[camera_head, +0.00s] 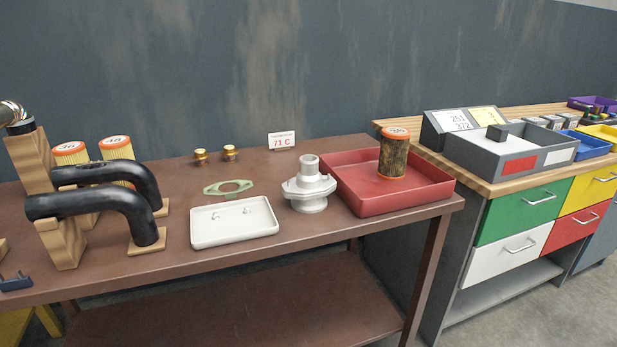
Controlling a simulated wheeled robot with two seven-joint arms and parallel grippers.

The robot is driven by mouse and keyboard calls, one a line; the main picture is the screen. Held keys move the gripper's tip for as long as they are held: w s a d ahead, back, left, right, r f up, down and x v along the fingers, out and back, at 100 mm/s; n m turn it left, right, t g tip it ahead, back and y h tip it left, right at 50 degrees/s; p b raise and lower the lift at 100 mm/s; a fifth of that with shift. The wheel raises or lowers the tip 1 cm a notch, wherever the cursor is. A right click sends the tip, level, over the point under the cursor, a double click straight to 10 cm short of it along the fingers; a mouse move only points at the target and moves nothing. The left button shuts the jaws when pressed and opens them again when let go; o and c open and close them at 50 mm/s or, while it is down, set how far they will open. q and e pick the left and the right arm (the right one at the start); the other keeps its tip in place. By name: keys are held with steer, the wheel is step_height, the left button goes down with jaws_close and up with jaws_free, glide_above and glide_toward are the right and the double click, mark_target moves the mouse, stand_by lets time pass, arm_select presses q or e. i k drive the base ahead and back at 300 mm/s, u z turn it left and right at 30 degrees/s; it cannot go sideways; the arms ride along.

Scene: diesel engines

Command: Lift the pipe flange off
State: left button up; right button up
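A silver-grey cast metal part (309,187) stands upright on the brown table, with a wide flange around its body and a short pipe neck on top. It looks like the pipe flange, but I cannot be sure. It stands close to the left wall of the red tray (405,200). A flat green gasket (228,187) lies on the table to its left. A white tray (235,236) holding small metal pieces, possibly bolts, lies in front of the gasket. Neither of my grippers shows in the head view.
Black bent hoses (95,203), wooden blocks and orange-topped filters (117,147) crowd the left. A dirty filter (393,155) stands in the red tray. Two brass parts (230,153) and a "71 C" sign (282,140) stand behind. A workbench (500,187) with bins adjoins right.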

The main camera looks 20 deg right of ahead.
mark_target(310, 180)
steer(key=u, duration=3.5)
steer(key=k, duration=2.2)
steer(key=z, duration=1.85)
